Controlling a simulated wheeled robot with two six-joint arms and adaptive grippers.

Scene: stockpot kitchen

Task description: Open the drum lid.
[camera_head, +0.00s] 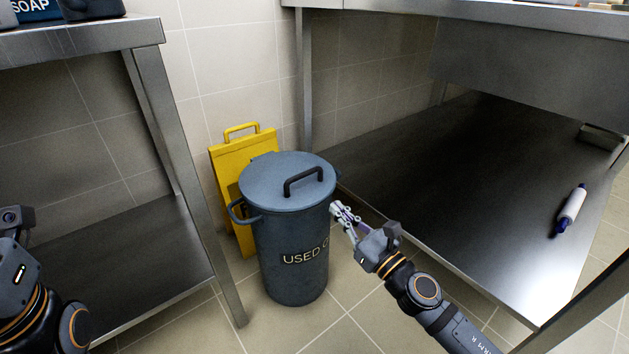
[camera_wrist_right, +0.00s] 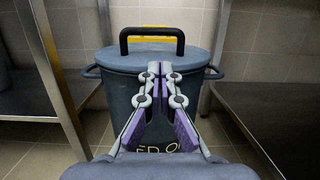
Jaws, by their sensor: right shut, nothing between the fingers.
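The drum (camera_head: 290,262) is a dark blue-grey can lettered "USED O…", standing upright on the tiled floor. Its lid (camera_head: 262,181) lies flat on top, closed, with a black bar handle (camera_head: 303,180). In the right wrist view the lid (camera_wrist_right: 108,58) and its handle (camera_wrist_right: 152,32) show ahead of the fingers. My right gripper (camera_head: 336,208) is shut and empty, just right of the drum's upper side, below lid height. Its fingertips (camera_wrist_right: 160,68) cover part of the drum's front in the right wrist view. My left arm shows at the left edge; its fingers are out of frame.
A yellow folding floor sign (camera_head: 228,160) stands behind the drum. Steel tables with low shelves flank it, the left shelf (camera_head: 130,262) and the right shelf (camera_head: 440,170). Floor in front is clear.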

